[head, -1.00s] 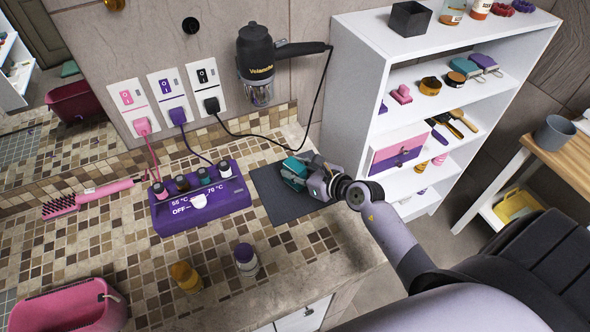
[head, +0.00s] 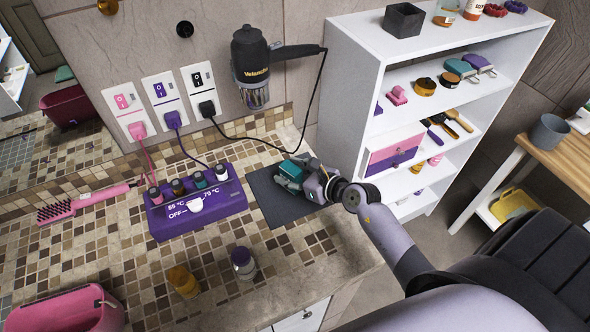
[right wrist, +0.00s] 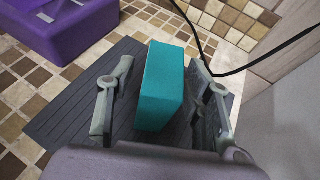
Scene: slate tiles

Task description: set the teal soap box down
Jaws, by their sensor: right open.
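The teal soap box (right wrist: 163,88) stands on the dark ribbed mat (right wrist: 62,122) in the right wrist view. It also shows in the head view (head: 290,173), partly hidden by my right gripper. My right gripper (right wrist: 165,92) is open, with one finger on each side of the box. A gap shows between the left finger and the box; the right finger is close to the box, and I cannot tell if it touches. The mat (head: 272,204) lies on the tiled counter. My left gripper is not in view.
A purple heater box (head: 197,211) with several small rollers stands left of the mat. Two small bottles, amber (head: 183,281) and purple-capped (head: 243,263), stand in front. A black cord (head: 300,125) hangs behind. A white shelf (head: 347,110) is at the right.

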